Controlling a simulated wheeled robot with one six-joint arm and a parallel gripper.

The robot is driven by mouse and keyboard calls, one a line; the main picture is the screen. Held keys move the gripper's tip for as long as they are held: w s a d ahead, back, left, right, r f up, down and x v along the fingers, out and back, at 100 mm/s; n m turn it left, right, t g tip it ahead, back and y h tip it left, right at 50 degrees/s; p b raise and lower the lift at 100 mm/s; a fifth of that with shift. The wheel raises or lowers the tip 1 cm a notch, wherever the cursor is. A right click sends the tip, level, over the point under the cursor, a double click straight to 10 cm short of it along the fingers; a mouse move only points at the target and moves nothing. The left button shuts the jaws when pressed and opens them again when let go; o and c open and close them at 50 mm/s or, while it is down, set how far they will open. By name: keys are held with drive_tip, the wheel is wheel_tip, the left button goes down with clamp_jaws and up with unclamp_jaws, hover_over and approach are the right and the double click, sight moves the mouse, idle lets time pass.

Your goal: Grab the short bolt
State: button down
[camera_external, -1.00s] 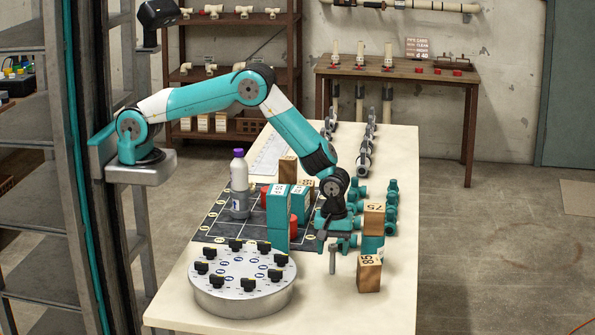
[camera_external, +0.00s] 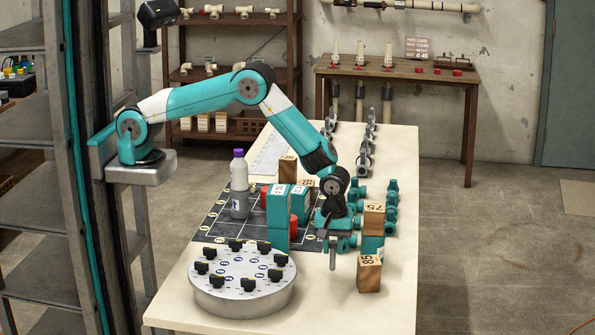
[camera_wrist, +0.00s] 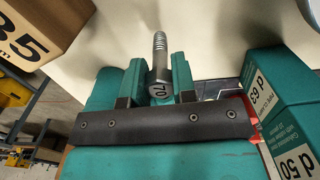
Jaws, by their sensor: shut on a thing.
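A grey metal bolt (camera_wrist: 160,55) with a threaded shank and a head marked 70 sits between the two teal fingers of my gripper (camera_wrist: 158,78) in the wrist view. My gripper is shut on it. In the external view, my gripper (camera_external: 331,238) is above the near part of the table, and the bolt (camera_external: 332,258) hangs upright below it, clear of the tabletop as far as I can tell. No other bolt shows clearly enough to compare lengths.
A round grey dial plate (camera_external: 243,300) with black knobs stands at the near left. A wooden block marked 85 (camera_external: 369,275) stands close right of the bolt. Teal boxes (camera_external: 278,215) and a white bottle (camera_external: 239,175) are left; teal fittings (camera_external: 391,205) are right.

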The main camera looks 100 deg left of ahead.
wheel_tip(320, 180, up, 19)
drive_tip(key=b, duration=0.3)
drive_tip(key=shift+b, duration=0.3)
